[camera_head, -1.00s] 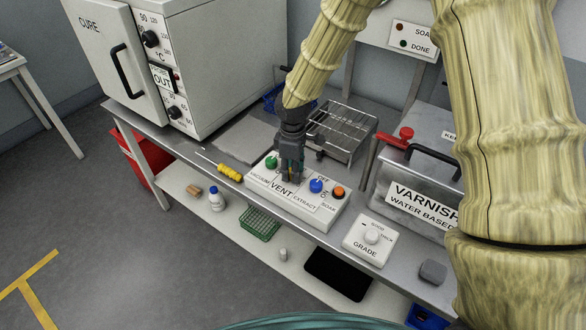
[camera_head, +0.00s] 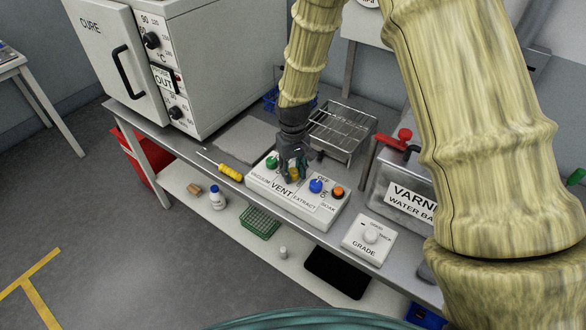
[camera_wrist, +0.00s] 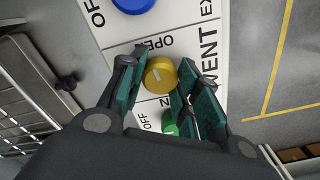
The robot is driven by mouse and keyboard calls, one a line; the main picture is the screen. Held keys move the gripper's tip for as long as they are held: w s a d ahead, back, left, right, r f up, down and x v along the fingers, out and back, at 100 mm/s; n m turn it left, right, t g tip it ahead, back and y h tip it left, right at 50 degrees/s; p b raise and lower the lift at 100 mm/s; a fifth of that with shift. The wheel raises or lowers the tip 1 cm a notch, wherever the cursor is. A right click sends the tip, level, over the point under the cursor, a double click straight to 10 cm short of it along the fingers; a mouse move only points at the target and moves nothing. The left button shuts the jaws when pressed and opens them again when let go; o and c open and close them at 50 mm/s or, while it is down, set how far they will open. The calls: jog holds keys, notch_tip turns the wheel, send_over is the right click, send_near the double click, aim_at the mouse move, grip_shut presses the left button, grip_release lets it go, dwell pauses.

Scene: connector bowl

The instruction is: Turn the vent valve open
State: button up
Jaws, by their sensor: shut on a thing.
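The vent valve is a round yellow knob (camera_wrist: 159,75) with a short white mark on top. It sits on the white VENT panel (camera_head: 262,186), between an OPEN label and an OFF label in the wrist view. My gripper (camera_wrist: 157,72) has its teal finger pads on either side of the knob and is shut on it. In the head view my gripper (camera_head: 293,170) comes down on the panel from above and partly hides the knob. I cannot tell exactly which label the mark points to.
A green knob (camera_head: 271,162) and a blue knob (camera_head: 316,186) flank the valve closely, with an orange button (camera_head: 338,192) beyond. A yellow-handled screwdriver (camera_head: 230,173) lies to the left. A wire rack (camera_head: 343,130) and varnish tank (camera_head: 385,190) stand behind and right.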

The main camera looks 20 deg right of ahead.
aim_at(293, 170)
jog(key=shift+m, duration=0.6)
jog(key=shift+w, duration=0.1)
jog(key=o, duration=1)
jog(key=shift+r, duration=0.1)
notch_tip(293, 170, up, 12)
jog(key=shift+f, duration=0.1)
dwell(0.4)
